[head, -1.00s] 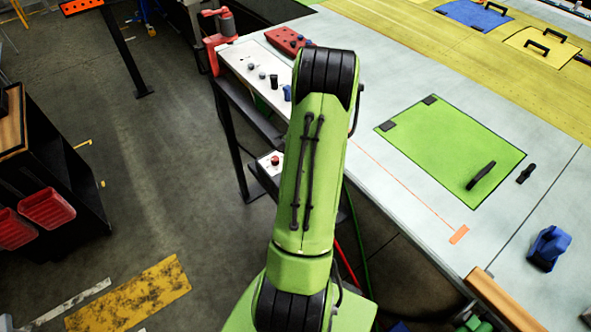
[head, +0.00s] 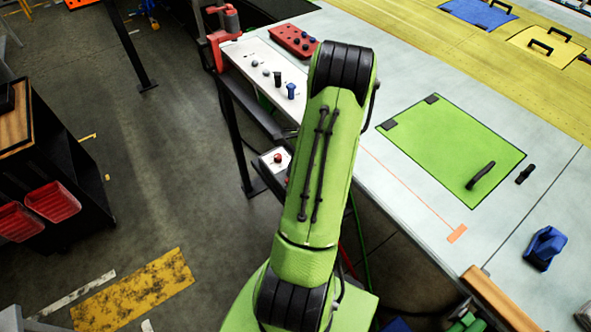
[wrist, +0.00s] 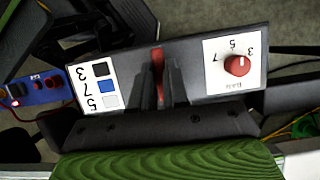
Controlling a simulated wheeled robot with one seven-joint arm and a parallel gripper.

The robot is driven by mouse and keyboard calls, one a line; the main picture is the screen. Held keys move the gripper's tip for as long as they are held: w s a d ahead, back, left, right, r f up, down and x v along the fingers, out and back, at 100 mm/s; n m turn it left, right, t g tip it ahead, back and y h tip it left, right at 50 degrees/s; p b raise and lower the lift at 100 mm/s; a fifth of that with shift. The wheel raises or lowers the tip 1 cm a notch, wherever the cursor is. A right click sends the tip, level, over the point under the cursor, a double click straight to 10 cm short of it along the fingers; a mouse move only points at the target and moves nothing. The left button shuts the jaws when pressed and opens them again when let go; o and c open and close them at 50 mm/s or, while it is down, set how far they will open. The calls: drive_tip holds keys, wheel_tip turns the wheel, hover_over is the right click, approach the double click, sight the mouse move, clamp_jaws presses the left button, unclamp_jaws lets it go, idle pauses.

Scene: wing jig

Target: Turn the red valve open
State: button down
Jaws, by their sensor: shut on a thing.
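The red valve (wrist: 158,60) shows in the wrist view as a narrow red handle on a dark grey panel (wrist: 195,58). How far the valve is turned cannot be told. To its right is a white dial plate with a red knob (wrist: 237,66) and the numbers 3, 5 and 7. In the head view my green arm hides the gripper and the valve.
A label (wrist: 95,88) with black, blue and grey squares sits left of the valve. In the head view, the worktable (head: 400,190) edge runs along the arm's right, with open floor (head: 190,190) at left.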

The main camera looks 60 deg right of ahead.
drive_tip(key=c, duration=1.1)
unclamp_jaws()
drive_tip(key=p+v, duration=0.2)
drive_tip(key=v, duration=1.3)
drive_tip(key=shift+d+r, duration=0.15)
drive_tip(key=shift+r, duration=0.25)
